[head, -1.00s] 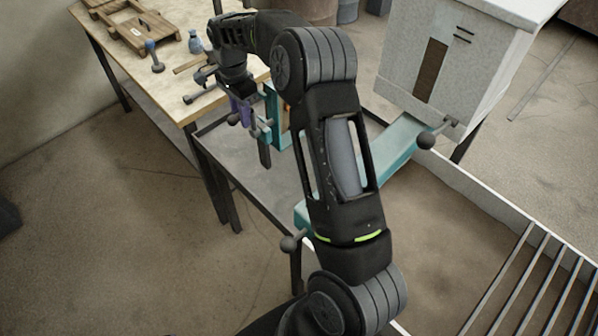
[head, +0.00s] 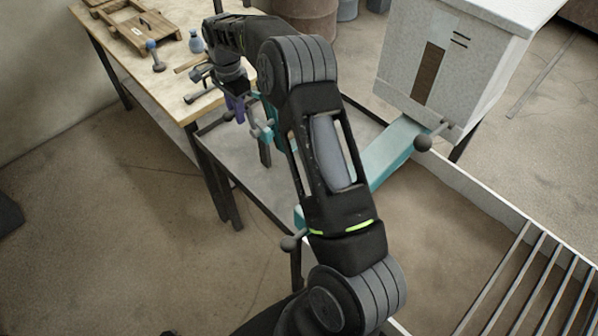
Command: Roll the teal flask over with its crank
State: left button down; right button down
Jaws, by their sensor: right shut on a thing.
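My right gripper (head: 234,112) is beyond the table's right edge, at the upper left, with my forearm stretched across the middle of the view. It is shut on a small grey part that looks like the crank handle (head: 229,116); its fingertips are small and partly covered. A teal piece (head: 268,131) shows just right of the gripper, with a grey knobbed rod beside it. Whether it is the flask or its mount I cannot tell, as my arm hides most of it. My left gripper is not in view.
A wooden table (head: 112,72) at the upper left bears a wooden frame (head: 140,28), a small blue-grey bottle (head: 196,42) and a blue-topped tool (head: 154,56). A teal beam (head: 392,152) runs behind my arm towards a pale box (head: 440,70). Metal bars (head: 520,280) lie lower right.

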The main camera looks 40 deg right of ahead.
jog(key=shift+w+f+p, duration=0.15)
jog(key=shift+w+p, duration=0.2)
jog(key=shift+w, duration=0.15)
jog(key=shift+w+f, duration=0.45)
jog(key=shift+w, duration=0.3)
jog(key=shift+w+f+p, duration=0.1)
jog(key=shift+p, duration=0.2)
jog(key=shift+w+f, duration=0.9)
jog(key=shift+f, duration=0.1)
